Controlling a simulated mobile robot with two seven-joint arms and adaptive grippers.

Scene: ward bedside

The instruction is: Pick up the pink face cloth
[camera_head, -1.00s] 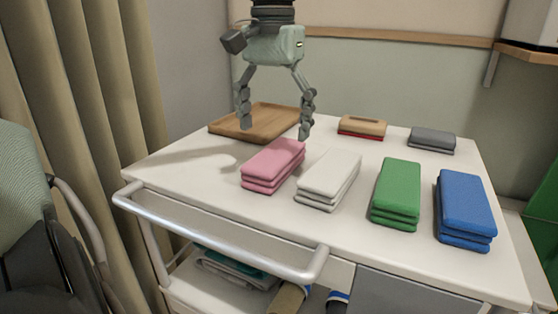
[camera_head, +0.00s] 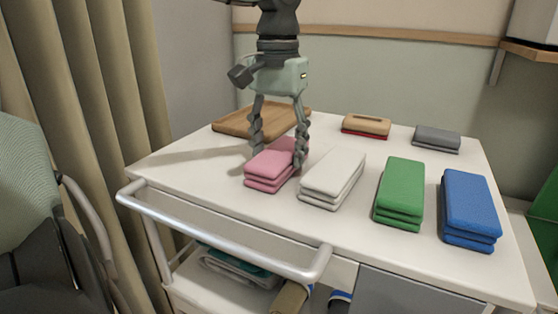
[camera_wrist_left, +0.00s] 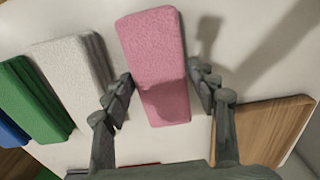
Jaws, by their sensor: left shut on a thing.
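The pink face cloth (camera_head: 270,168) is a folded stack at the left of a row of cloths on the white trolley top. My left gripper (camera_head: 276,162) has come down over it from above, with one finger on each side. In the left wrist view the pink cloth (camera_wrist_left: 155,65) lies between the two fingers (camera_wrist_left: 160,88), which are shut on it at its sides. The cloth rests on the trolley top. My right gripper is in no view.
White (camera_head: 333,178), green (camera_head: 400,188) and blue (camera_head: 469,205) folded cloths stand to the right of the pink one, the white one close by. A wooden tray (camera_head: 232,124), a tan item (camera_head: 367,124) and a grey cloth (camera_head: 437,136) lie behind. A rail (camera_head: 220,232) runs along the front.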

